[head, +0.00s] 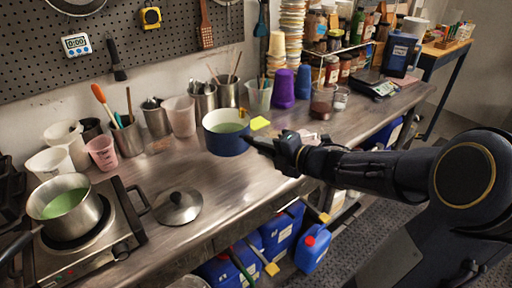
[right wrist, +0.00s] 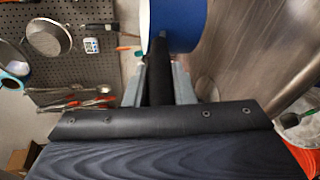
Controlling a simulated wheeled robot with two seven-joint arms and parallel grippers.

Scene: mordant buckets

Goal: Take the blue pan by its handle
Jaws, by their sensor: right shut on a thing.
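The blue pan (head: 226,140) has a white inside with green contents and is at the middle of the worktop in the head view. I cannot tell whether its base touches the worktop. Its dark handle points right, toward my right gripper (head: 270,147). In the right wrist view the pan (right wrist: 175,22) is at the top, and its black handle (right wrist: 159,75) runs between the two fingers of the right gripper (right wrist: 159,88), which is shut on it. My left gripper is not in view.
A steel pot (head: 66,208) with green contents stands on a hot plate (head: 112,235) at the left. A lid (head: 178,207) lies beside it. Cups and utensil pots line the back wall. The worktop front between lid and pan is clear. Blue canisters (head: 312,248) stand below.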

